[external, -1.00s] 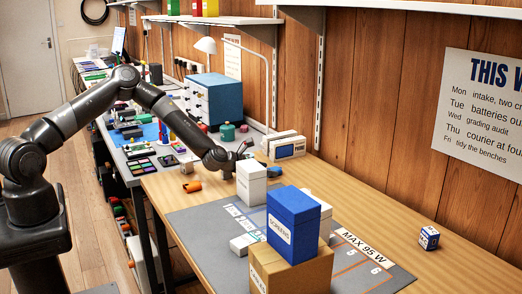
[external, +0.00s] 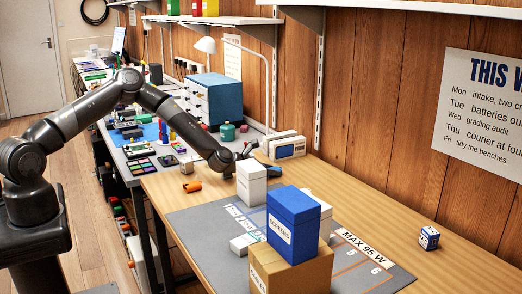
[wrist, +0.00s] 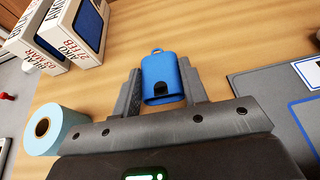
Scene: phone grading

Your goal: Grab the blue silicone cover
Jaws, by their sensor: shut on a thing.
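The blue silicone cover (wrist: 160,80) is a rounded blue sleeve with a small loop at its far end and a dark opening. In the wrist view it sits between the two grey fingers of my gripper (wrist: 159,72), which are shut on its sides. In the external view my gripper (external: 243,153) is beyond the upright white box (external: 251,183), over the wooden bench. The cover cannot be made out clearly there. Whether it touches the bench is hard to tell.
White boxes with blue fronts (wrist: 72,28) and a light blue roll (wrist: 55,129) lie left of my gripper in the wrist view. A grey numbered mat (external: 192,226) carries a blue box (external: 293,222) on a cardboard box (external: 291,268). The bench's right side is mostly clear.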

